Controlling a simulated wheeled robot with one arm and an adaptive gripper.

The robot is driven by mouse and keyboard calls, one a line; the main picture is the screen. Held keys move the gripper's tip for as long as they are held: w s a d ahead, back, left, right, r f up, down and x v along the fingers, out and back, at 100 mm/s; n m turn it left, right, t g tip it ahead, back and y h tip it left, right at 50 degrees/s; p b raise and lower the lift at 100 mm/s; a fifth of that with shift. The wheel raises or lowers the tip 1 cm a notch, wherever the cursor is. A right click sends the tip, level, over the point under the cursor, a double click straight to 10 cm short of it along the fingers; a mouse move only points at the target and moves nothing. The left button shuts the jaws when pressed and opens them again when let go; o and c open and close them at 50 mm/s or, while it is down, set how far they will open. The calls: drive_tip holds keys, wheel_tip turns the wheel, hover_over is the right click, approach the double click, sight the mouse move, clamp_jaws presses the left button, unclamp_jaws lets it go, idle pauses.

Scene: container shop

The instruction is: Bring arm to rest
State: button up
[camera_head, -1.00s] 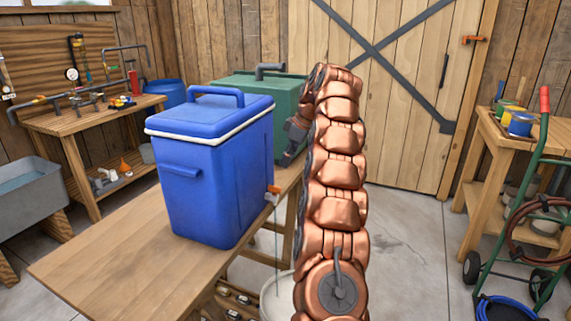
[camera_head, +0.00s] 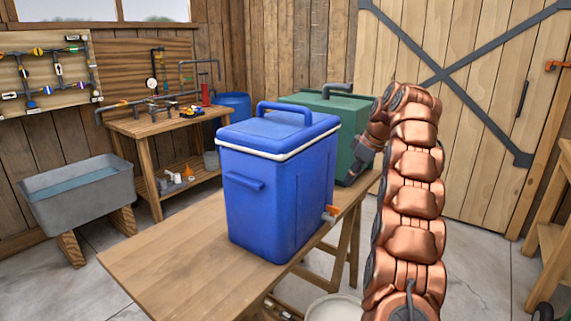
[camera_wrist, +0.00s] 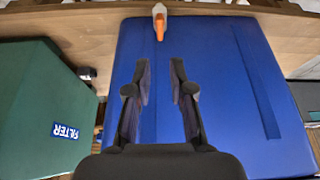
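My copper arm rises on the right of the head view and bends over at its top toward the blue cooler. My gripper (camera_wrist: 160,85) is open in the wrist view, with a gap between its two dark fingers and nothing between them. In the head view the gripper end (camera_head: 364,158) is partly hidden, beside the green box and right of the cooler. The blue cooler (camera_head: 265,205) stands upright on the wooden table, lid closed. Its side fills the wrist view behind the fingers (camera_wrist: 225,120). An orange and white spigot (camera_head: 331,212) sits on its side; it also shows in the wrist view (camera_wrist: 159,22).
The green box (camera_head: 340,120) stands behind the cooler; its "FILTER" label (camera_wrist: 66,131) shows in the wrist view. A whitish bucket (camera_head: 335,307) is on the floor below the spigot. The wooden table (camera_head: 170,262) is bare at its front left. A sink (camera_head: 85,190) stands left.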

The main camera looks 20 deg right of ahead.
idle(0.3)
drive_tip(key=s+a+f+m+g, duration=0.1)
drive_tip(key=s+a, duration=0.4)
drive_tip(key=a, duration=0.3)
drive_tip(key=s+a+m+g, duration=0.1)
drive_tip(key=s+a, duration=0.4)
drive_tip(key=a, duration=0.3)
drive_tip(key=s+a+f+m+g, duration=0.1)
drive_tip(key=s+a+g, duration=0.1)
drive_tip(key=s+a, duration=0.5)
drive_tip(key=s+a+f+m+g+h, duration=0.1)
drive_tip(key=s+a+f, duration=0.25)
drive_tip(key=s, duration=0.65)
drive_tip(key=s+a+f+m+g+h, duration=0.1)
drive_tip(key=s+a+f+m, duration=0.1)
drive_tip(key=s+f, duration=0.5)
drive_tip(key=s+a+f+m+h, duration=0.1)
drive_tip(key=s+a+f, duration=0.15)
drive_tip(key=s, duration=0.95)
wheel_tip(320, 180, up, 15)
drive_tip(key=w+p, duration=0.1)
drive_tip(key=p, duration=1.2)
drive_tip(key=shift+r, duration=0.15)
